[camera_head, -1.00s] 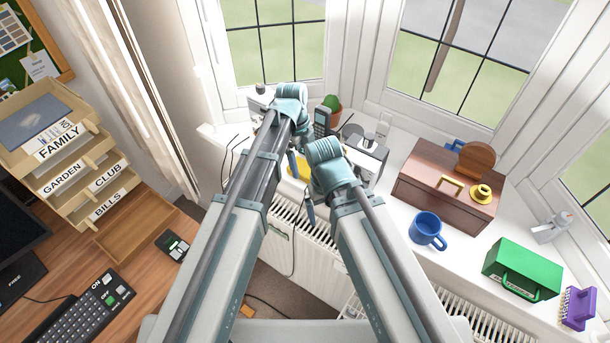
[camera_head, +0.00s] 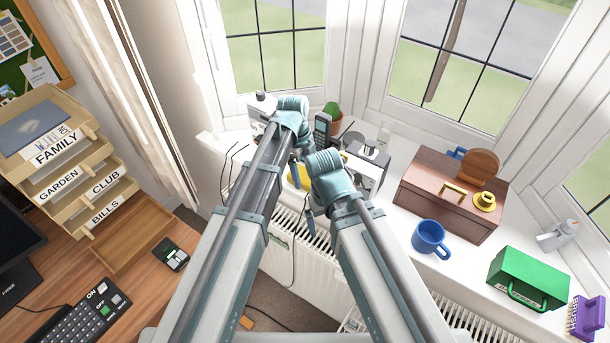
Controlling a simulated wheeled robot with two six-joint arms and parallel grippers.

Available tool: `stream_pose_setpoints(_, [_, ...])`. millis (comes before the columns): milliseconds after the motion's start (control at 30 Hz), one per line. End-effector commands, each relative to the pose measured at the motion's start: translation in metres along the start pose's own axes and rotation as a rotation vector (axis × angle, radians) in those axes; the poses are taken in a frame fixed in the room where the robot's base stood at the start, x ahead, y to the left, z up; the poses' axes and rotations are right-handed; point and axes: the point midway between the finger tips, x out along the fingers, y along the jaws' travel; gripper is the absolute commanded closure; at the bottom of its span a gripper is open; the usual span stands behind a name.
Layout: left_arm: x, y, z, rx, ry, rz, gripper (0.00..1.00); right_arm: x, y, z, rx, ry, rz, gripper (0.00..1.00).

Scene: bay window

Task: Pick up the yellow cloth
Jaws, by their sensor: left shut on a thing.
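The yellow cloth (camera_head: 302,177) shows as a small bright patch between my two wrists in the head view, near the sill's front edge above the radiator. Most of it is hidden behind my arms. My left gripper (camera_head: 295,168) points down at the cloth's left side and is shut on it. Whether the cloth is clear of the sill cannot be seen. My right gripper (camera_head: 311,222) hangs down in front of the radiator, below the cloth. It is mostly covered by its own wrist, and its jaw opening is not clear.
A dark phone (camera_head: 322,130), a potted cactus (camera_head: 333,109) and a grey-white appliance (camera_head: 366,165) stand close by. Rightward on the sill are a brown box (camera_head: 448,205), a blue mug (camera_head: 430,240) and a green box (camera_head: 527,277). A desk with letter trays (camera_head: 85,190) is at left.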

Motion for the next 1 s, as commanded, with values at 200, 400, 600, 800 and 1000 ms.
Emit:
stream_pose_setpoints(200, [-0.009, 0.0, -0.001, 0.0, 0.0, 0.0, 0.68, -0.009, 0.001, 0.001, 0.0, 0.0, 0.0, 0.0])
stream_pose_setpoints(400, [-0.03, 0.0, -0.004, 0.0, 0.0, 0.0, 0.68, -0.03, 0.003, 0.002, -0.001, 0.0, 0.0, 0.0])
stream_pose_setpoints(600, [-0.06, 0.0, -0.009, 0.0, 0.0, 0.0, 0.68, -0.061, 0.006, 0.004, -0.002, 0.0, 0.0, 0.0])
stream_pose_setpoints(800, [-0.089, 0.0, -0.013, 0.0, 0.0, 0.0, 0.68, -0.09, 0.009, 0.005, -0.002, 0.0, 0.0, 0.0])
stream_pose_setpoints(1000, [-0.1, 0.0, -0.015, 0.0, 0.0, 0.0, 0.68, -0.101, 0.009, 0.006, 0.002, 0.0, -0.001, 0.0])
